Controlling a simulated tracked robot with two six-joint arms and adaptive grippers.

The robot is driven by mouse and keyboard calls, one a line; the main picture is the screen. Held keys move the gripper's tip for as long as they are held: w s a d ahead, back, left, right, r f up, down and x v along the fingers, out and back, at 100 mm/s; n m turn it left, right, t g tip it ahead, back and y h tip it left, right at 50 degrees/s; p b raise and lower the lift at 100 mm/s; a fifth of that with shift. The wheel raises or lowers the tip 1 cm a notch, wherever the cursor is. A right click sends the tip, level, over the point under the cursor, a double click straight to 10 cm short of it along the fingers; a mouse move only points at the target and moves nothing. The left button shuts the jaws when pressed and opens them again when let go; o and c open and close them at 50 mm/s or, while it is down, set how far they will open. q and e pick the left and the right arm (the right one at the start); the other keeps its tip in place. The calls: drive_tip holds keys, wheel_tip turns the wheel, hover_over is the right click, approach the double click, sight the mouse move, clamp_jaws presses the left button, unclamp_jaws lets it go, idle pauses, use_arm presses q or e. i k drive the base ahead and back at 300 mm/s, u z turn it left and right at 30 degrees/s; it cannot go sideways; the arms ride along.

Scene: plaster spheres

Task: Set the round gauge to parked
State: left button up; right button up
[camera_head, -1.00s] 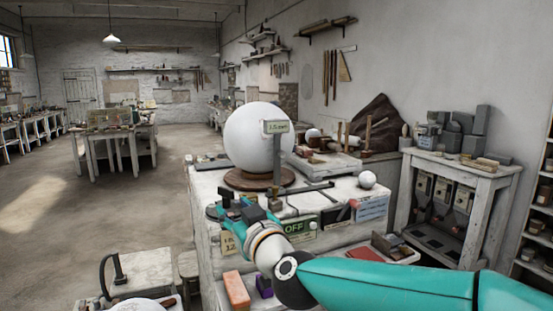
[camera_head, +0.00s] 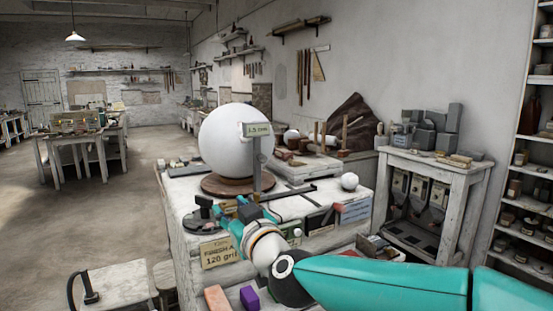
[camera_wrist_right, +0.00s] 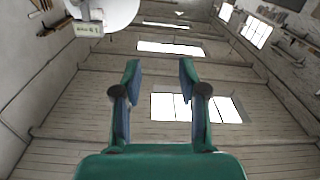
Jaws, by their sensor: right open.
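A grey post (camera_head: 257,172) stands in front of a large white sphere (camera_head: 227,140) on the workbench. It bears a small plate (camera_head: 257,129) that seems to read 1.5 mm; I take this to be the round gauge, but its setting cannot be read. The plate also shows at the upper left of the right wrist view (camera_wrist_right: 89,30), beside the sphere (camera_wrist_right: 112,12). My right gripper (camera_head: 236,213) is over the bench's front part, below and left of the post. In the right wrist view its fingers (camera_wrist_right: 158,75) are apart with nothing between them. My left gripper is not in view.
The sphere sits on a round brown base (camera_head: 238,187). A sign reading 120 grit (camera_head: 217,252) hangs at the bench front. A small white ball (camera_head: 349,181) lies at the bench's right. A shelf rack (camera_head: 530,165) stands far right. Open floor lies left.

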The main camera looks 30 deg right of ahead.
sight(255, 130)
drive_tip(key=u, duration=1.05)
drive_tip(key=i, duration=0.1)
drive_tip(key=z, duration=2.7)
drive_tip(key=i, duration=0.75)
drive_tip(key=u, duration=3.5)
drive_tip(key=k, duration=0.1)
drive_tip(key=z, duration=2)
